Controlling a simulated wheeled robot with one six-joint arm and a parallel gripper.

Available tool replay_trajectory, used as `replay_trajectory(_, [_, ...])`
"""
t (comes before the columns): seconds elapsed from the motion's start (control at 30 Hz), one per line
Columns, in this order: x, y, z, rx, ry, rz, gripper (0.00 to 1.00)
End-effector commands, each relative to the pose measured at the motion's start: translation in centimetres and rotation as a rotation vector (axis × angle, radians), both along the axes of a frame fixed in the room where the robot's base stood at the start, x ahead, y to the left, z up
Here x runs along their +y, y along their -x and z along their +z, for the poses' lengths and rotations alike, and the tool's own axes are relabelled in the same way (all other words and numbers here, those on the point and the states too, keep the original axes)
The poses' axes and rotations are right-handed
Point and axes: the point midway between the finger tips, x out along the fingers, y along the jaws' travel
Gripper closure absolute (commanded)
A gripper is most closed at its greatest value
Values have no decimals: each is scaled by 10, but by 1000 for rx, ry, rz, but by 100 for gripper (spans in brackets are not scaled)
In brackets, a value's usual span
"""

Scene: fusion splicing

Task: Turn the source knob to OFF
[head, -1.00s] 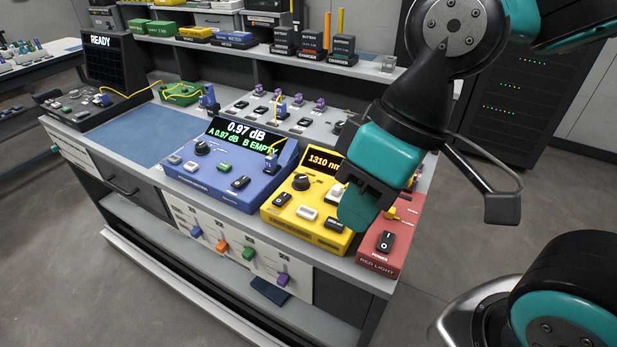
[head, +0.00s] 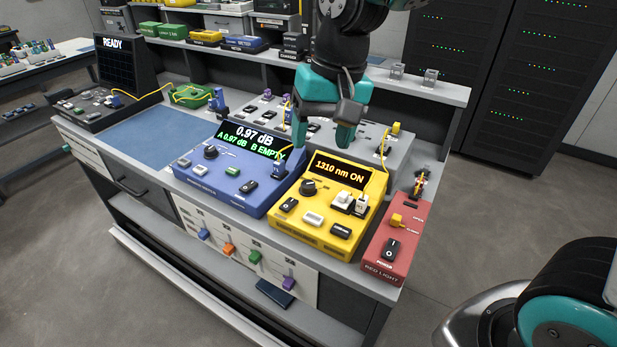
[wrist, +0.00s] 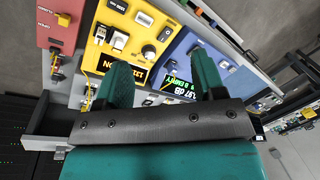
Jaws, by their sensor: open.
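The yellow source box (head: 318,232) stands near the right end of the bench, its display (head: 340,172) reading "1310 nm ON". Its black round knob (head: 308,187) is at the upper left of the panel, below the display; the wrist view also shows the knob (wrist: 149,51). Which way its pointer faces is too small to tell. My gripper (head: 322,137) is open and empty, pointing down above the back of the source, apart from the knob. In the wrist view its two fingers (wrist: 160,68) are spread, with the display and part of the panel between and beyond them.
A blue meter (head: 225,180) reading 0.97 dB stands left of the source. A red light box (head: 383,262) stands close on its right. White plugs (head: 350,203) rise from the source's right side. A grey panel with connectors (head: 395,150) lies behind.

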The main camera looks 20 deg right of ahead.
Motion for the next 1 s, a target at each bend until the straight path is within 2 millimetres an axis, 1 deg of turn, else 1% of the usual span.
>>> replay_trajectory(0.03, [-3, -31, -5, 27, 29, -123, 37])
replay_trajectory(0.1, [-10, -68, -15, 54, 69, -302, 37])
replay_trajectory(0.13, [-12, -82, -20, 61, 84, -373, 37])
replay_trajectory(0.2, [-18, -109, -31, 77, 113, -519, 37])
replay_trajectory(0.3, [-24, -135, -44, 89, 142, -671, 37])
replay_trajectory(0.33, [-26, -140, -47, 92, 147, -703, 37])
replay_trajectory(0.43, [-28, -149, -54, 95, 158, -767, 37])
replay_trajectory(0.57, [-30, -151, -64, 98, 163, -785, 37])
replay_trajectory(0.63, [-30, -151, -75, 99, 162, -783, 37])
replay_trajectory(0.77, [-30, -150, -101, 101, 164, -782, 37])
replay_trajectory(1.0, [-30, -150, -157, 100, 163, -780, 37])
